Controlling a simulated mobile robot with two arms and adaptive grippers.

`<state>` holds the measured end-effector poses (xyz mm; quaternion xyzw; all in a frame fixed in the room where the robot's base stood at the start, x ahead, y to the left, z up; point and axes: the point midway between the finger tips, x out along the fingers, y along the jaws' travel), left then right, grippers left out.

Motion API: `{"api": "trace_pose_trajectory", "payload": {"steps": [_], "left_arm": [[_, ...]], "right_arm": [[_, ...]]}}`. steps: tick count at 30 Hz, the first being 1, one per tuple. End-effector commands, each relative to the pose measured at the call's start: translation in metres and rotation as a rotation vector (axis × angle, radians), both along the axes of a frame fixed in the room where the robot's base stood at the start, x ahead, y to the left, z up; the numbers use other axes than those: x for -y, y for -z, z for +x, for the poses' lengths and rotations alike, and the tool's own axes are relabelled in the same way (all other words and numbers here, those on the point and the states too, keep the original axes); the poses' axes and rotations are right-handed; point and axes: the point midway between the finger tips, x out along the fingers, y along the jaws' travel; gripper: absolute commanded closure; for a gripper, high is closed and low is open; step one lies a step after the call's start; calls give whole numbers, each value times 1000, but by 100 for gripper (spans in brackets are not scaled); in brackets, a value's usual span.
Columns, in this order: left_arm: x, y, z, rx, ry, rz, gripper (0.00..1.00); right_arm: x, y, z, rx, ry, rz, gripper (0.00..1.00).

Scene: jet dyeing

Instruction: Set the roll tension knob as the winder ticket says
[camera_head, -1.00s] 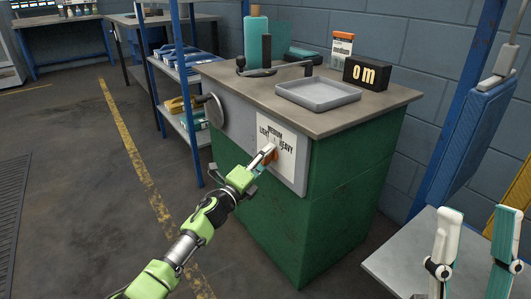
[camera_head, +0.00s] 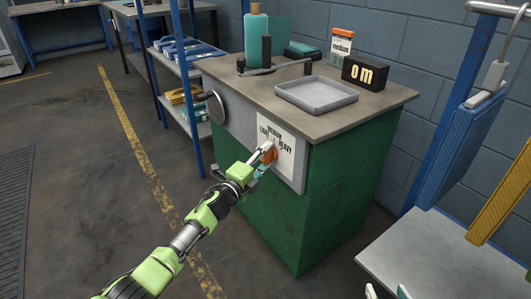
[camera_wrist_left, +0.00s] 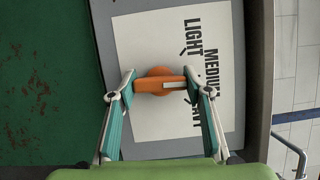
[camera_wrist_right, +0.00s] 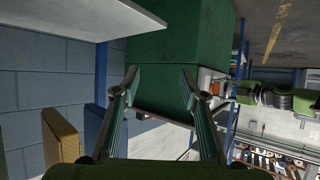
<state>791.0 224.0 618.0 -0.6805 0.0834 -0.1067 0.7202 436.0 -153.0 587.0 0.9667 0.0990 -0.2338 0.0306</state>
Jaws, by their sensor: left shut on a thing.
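The roll tension knob (camera_wrist_left: 155,80) is orange with a white pointer stripe, on a white dial plate (camera_wrist_left: 150,35) marked LIGHT, MEDIUM and HEAVY. In the left wrist view the stripe points right, towards MEDIUM; HEAVY is partly hidden by a finger. My left gripper (camera_wrist_left: 160,85) is shut on the knob, one finger at each side; in the head view it reaches the dial (camera_head: 283,150) on the cabinet front. A white and orange card (camera_head: 341,43) reading "medium" stands at the back of the worktop. My right gripper (camera_wrist_right: 160,78) is open and empty, away from the dial.
The green cabinet's worktop (camera_head: 240,88) holds a grey tray (camera_head: 316,93), a black block (camera_head: 365,72) reading "om" and a teal bottle (camera_head: 256,38). A round metal disc (camera_head: 215,106) is left of the dial. A pale table (camera_head: 440,255) stands at the right. The floor at left is clear.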

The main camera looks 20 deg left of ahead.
Motion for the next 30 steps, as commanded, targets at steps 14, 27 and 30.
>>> {"api": "trace_pose_trajectory", "payload": {"steps": [14,27,30], "left_arm": [[0,1,0,-40,-1,-47,76],[0,2,0,-43,-1,-50,76],[0,2,0,-43,-1,-50,44]], "right_arm": [[21,54,-54,-328,23,-74,60],[23,58,-59,-353,26,-79,60],[23,58,-59,-352,26,-79,60]]}}
